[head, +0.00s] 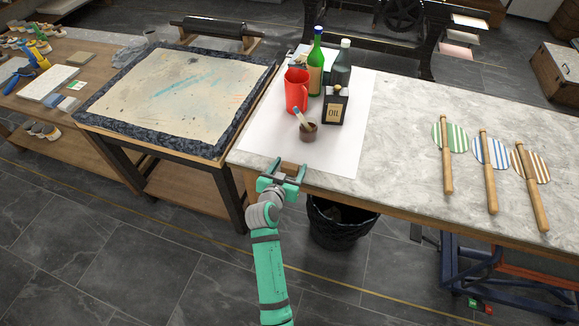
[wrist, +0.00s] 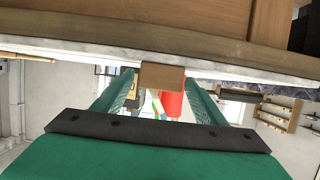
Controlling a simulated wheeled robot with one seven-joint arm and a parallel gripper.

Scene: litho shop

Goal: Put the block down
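My gripper (head: 290,170) is at the front edge of the marble-topped table (head: 405,140), at the near end of the white sheet (head: 340,140). It is shut on a small brown wooden block (head: 289,167). In the wrist view the block (wrist: 162,77) sits between the tips of my two green fingers (wrist: 161,90). The block overlaps the table edge in the head view; I cannot tell whether it touches the table. The block's underside is hidden.
On the sheet stand a red jug (head: 297,91), a green bottle (head: 315,65), a dark bottle (head: 341,66), an oil can (head: 335,107) and a brown pot (head: 308,132) with a brush. Three striped paddles (head: 491,165) lie right. The marble between is clear. A black bin (head: 338,222) stands below.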

